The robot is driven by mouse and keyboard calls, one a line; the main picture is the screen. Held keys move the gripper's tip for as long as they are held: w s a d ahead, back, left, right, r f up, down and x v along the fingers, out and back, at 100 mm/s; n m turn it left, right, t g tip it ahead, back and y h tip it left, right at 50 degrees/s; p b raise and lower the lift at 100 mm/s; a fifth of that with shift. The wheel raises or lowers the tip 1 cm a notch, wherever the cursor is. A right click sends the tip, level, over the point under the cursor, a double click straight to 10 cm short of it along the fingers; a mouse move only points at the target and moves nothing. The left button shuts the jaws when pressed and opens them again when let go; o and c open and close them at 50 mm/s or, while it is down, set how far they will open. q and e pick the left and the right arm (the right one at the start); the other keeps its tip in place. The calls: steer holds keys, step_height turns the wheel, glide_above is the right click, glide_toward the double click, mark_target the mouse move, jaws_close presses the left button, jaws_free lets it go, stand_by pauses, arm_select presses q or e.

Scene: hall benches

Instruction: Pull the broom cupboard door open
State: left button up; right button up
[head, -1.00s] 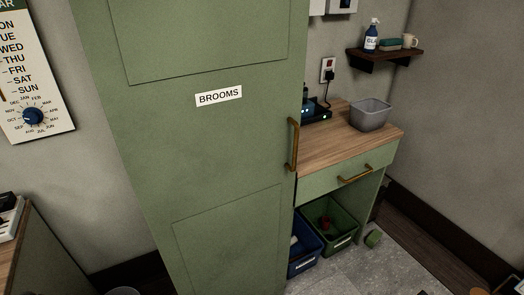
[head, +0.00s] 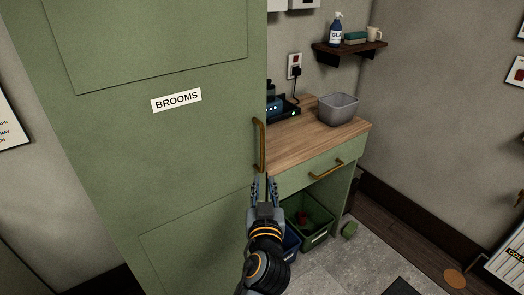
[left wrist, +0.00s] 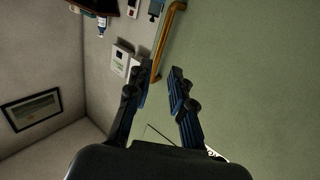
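The green broom cupboard door (head: 150,150) bears a white BROOMS label (head: 176,100) and looks shut. Its upright brass bar handle (head: 259,146) is at the door's right edge. My left gripper (head: 264,180) is just below the handle's lower end in the head view, fingers pointing up. In the left wrist view the gripper (left wrist: 157,72) has its fingers apart with nothing held. There the handle (left wrist: 168,38) runs ahead of the fingertips, its near end appearing in line with the gap; I cannot tell whether they touch. My right gripper is not in view.
Right of the cupboard is a wood-topped counter (head: 296,146) with a grey bin (head: 338,108) and a brass drawer handle (head: 325,169). Green (head: 318,222) and blue crates stand beneath it. A small shelf (head: 349,50) is on the wall.

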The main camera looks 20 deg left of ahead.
mark_target(262, 152)
arm_select(q)
steer(key=p+x, duration=0.1)
steer(key=x, duration=0.3)
steer(key=p+x, duration=0.1)
steer(key=x, duration=0.3)
steer(key=r+p+x, duration=0.1)
steer(key=x, duration=0.3)
steer(key=shift+w+a, duration=0.15)
steer(key=shift+w, duration=0.05)
steer(key=shift+w+a, duration=0.15)
steer(key=shift+w, duration=0.5)
jaws_close()
